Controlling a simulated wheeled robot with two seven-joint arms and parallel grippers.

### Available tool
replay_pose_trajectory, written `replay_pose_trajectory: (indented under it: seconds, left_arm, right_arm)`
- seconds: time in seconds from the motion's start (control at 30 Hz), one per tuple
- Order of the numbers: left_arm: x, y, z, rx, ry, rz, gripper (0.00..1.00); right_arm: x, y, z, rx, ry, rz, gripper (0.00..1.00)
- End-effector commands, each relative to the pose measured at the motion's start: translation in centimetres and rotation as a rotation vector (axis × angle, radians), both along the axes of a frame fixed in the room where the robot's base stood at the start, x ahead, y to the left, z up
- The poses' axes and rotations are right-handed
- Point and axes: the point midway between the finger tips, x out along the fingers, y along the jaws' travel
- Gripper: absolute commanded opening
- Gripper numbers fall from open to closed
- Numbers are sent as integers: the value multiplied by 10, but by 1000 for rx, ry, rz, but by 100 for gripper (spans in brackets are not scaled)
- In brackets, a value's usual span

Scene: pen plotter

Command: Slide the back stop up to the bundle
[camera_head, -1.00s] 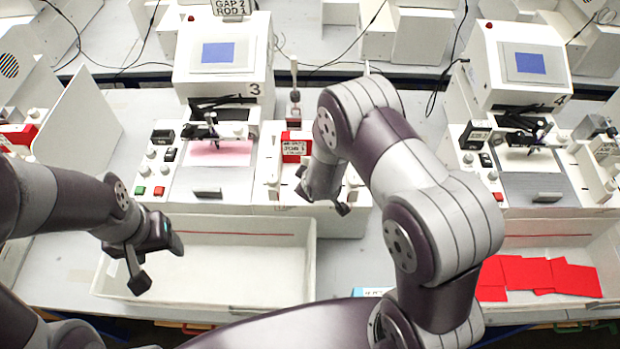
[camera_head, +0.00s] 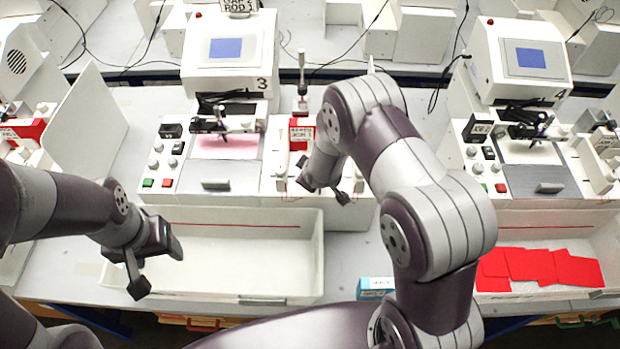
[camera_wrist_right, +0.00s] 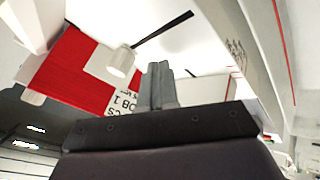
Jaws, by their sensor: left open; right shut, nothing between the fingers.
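A red block with a white label reading JOB 1 (camera_head: 300,131) sits on the right side unit of plotter 3 (camera_head: 230,58). It shows large at the left of the right wrist view (camera_wrist_right: 68,72). I cannot tell for sure which part is the back stop or the bundle. A white knob (camera_wrist_right: 122,62) on a dark rod shows beside the label. My right gripper (camera_head: 325,192) is over the front of that unit, nearer me than the red block. Its shut, empty fingers show in the wrist view (camera_wrist_right: 158,85). My left gripper (camera_head: 158,270) is open above the white front bin.
The white front bin (camera_head: 110,275) below plotter 3 looks empty. Red sheets (camera_head: 540,266) lie in the bin at right. A small blue box (camera_head: 374,286) is partly behind my right arm.

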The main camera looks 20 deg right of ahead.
Motion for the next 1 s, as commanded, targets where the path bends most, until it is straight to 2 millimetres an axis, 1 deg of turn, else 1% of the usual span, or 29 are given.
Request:
replay_pose_trajectory:
  seconds: [0.03, 0.17, 0.33, 0.53, 0.7, 0.8, 0.87, 0.93, 0.97, 1.0]
  left_arm:
    - [0, 0, 0, 0, 0, 0, 64]
    - [0, 0, -5, 0, 0, 0, 64]
    - [0, 0, -11, 0, 0, 0, 64]
    - [0, 0, -14, 0, 0, 0, 64]
    - [0, 0, -14, 0, 0, 0, 64]
    - [0, 0, -14, 0, 0, 0, 64]
    - [0, 0, -14, 0, 0, 0, 64]
    - [0, 0, -14, 0, 0, 0, 64]
    - [0, 0, -15, 0, 0, 0, 64]
    - [0, 0, -22, 0, -1, 0, 64]
  right_arm:
    - [0, -1, 0, 0, 0, 0, 0]
    - [-10, 0, 14, 0, -2, 0, 0]
    - [-30, 2, 40, 1, -3, 1, 0]
    - [-52, 3, 70, 1, -1, -1, 0]
    - [-60, 3, 80, 0, 0, 0, 0]
    - [-61, 3, 80, 10, 2, -12, 0]
    - [-66, 5, 76, 56, 30, -61, 0]
    - [-94, 10, 63, 145, 150, -154, 0]
    - [-109, 12, 62, 186, 214, -206, 0]
    - [-132, 13, 61, 235, 303, -286, 0]
